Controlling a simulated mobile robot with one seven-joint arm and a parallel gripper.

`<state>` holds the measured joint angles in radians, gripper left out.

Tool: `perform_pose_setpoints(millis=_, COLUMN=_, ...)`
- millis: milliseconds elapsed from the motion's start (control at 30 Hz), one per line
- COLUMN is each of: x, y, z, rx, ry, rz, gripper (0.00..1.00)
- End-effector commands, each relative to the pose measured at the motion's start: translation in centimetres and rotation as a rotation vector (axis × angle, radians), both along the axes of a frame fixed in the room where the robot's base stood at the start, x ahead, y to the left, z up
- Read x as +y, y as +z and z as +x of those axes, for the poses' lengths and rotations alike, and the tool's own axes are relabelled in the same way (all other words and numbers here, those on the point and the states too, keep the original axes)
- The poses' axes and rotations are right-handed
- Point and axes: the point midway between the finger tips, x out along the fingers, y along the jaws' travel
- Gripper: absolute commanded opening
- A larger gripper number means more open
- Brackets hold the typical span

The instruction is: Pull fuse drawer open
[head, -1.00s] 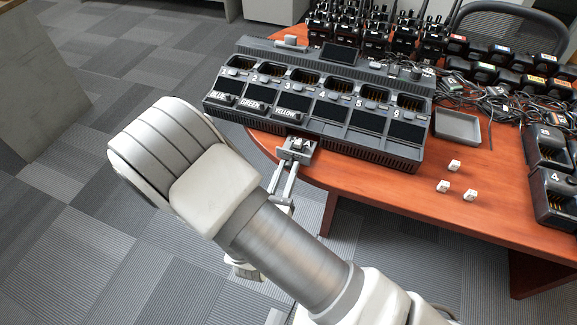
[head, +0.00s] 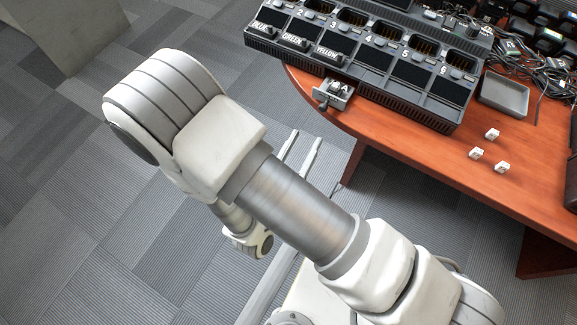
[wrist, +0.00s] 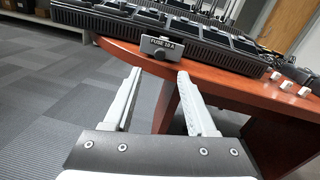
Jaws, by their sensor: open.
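The fuse drawer (head: 333,93) stands out from the front of the black multi-bay charger (head: 395,112) near the rounded table corner. Its open top and small contents show in the head view. In the wrist view both fingers of my gripper (wrist: 160,74) point toward the drawer front with a clear gap between.
Three small white cubes (head: 477,153) lie on the wooden table (head: 430,155) to the right. A shallow grey tray (head: 487,101) sits beside the charger, with tangled cables behind. A grey panel (head: 62,32) stands at the far left.

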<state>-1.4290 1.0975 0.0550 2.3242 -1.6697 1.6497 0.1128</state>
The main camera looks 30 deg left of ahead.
Motion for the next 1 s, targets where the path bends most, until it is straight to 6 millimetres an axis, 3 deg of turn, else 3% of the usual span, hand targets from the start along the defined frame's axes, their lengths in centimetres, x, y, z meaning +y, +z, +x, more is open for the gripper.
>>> perform_pose_setpoints(millis=200, x=0.1, y=0.0, z=-4.9, rx=0.002, ry=0.004, rz=0.0, gripper=0.57)
perform_pose_setpoints(millis=400, x=0.1, y=0.0, z=-7.3, rx=0.0, ry=0.002, rz=0.001, gripper=0.57)
perform_pose_setpoints(millis=1000, x=0.0, y=0.0, z=-7.9, rx=0.001, ry=0.0, rz=0.001, gripper=0.57)
